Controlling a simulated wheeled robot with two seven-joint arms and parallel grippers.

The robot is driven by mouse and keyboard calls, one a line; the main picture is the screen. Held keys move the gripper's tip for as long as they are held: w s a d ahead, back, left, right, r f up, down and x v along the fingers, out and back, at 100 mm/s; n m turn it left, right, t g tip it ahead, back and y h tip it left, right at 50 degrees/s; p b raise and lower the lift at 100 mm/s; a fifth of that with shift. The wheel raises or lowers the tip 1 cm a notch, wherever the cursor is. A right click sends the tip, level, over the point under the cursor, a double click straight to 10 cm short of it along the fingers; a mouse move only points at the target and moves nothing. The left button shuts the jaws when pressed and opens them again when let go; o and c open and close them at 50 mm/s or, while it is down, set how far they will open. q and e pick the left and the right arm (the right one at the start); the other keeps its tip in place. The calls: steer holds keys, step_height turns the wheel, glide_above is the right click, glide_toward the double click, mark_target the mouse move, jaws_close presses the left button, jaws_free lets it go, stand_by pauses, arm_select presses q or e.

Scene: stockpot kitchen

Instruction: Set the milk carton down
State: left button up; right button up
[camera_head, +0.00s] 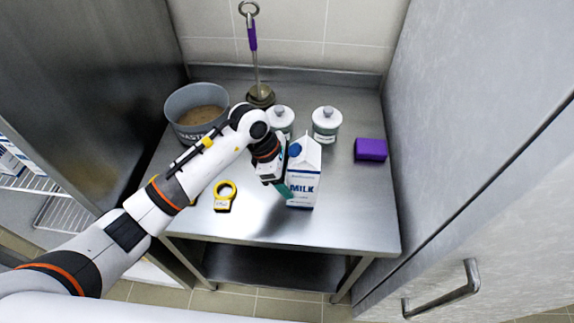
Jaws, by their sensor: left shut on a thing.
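The milk carton (304,178) is white with a blue cap and blue "MILK" lettering. It is upright at the middle of the steel table (352,222), near its front edge. I cannot tell whether its base touches the tabletop. My left gripper (285,188) reaches in from the left and is shut on the carton at its left side. The far finger is hidden by the carton. My right gripper is not in view.
Two lidded jars (326,125) stand behind the carton. A purple block (370,150) lies right and a yellow ring-shaped item (223,197) left. The front right tabletop is clear. A tall cabinet stands right.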

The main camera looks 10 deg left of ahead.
arm_select(q)
steer(key=shift+w+f, duration=0.1)
steer(key=o, duration=1.8)
steer(key=shift+a+r, duration=0.15)
steer(key=shift+r, duration=0.1)
steer(key=b+v, duration=0.2)
steer(key=v, duration=0.9)
steer(key=shift+a+r+b, duration=0.1)
steer(key=shift+r+b, duration=0.15)
steer(key=shift+b, duration=0.15)
steer(key=shift+f, duration=0.1)
